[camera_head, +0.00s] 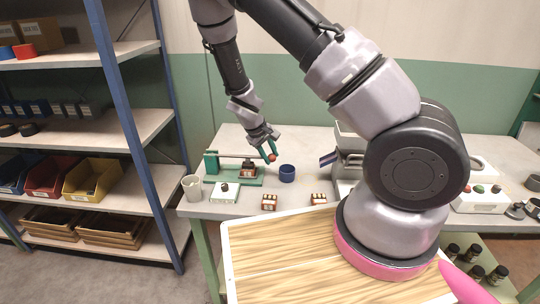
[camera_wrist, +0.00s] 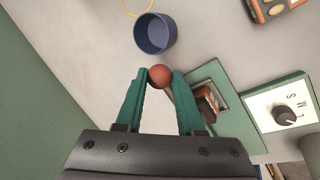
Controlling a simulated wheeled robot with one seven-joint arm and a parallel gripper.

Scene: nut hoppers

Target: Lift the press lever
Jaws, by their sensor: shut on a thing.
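The press is a green stand (camera_head: 211,163) with a green base, at the left of the table in the head view. A dark lever bar runs right from the stand, nearly level, to a red ball knob (camera_head: 272,158). My gripper (camera_head: 270,151) reaches down from above and is shut on the knob. In the wrist view, the green fingers of my gripper (camera_wrist: 159,82) have the red knob (camera_wrist: 160,75) between their tips. A brown block (camera_head: 248,171) sits on the press below the bar. The press base (camera_wrist: 205,77) is partly hidden by a finger in the wrist view.
A blue cup (camera_head: 287,173) stands close right of the press; it also shows in the wrist view (camera_wrist: 155,47). A white dial box (camera_head: 224,192) and two brown blocks (camera_head: 269,202) (camera_head: 318,198) lie in front. A pale mug (camera_head: 192,187) is at the left edge.

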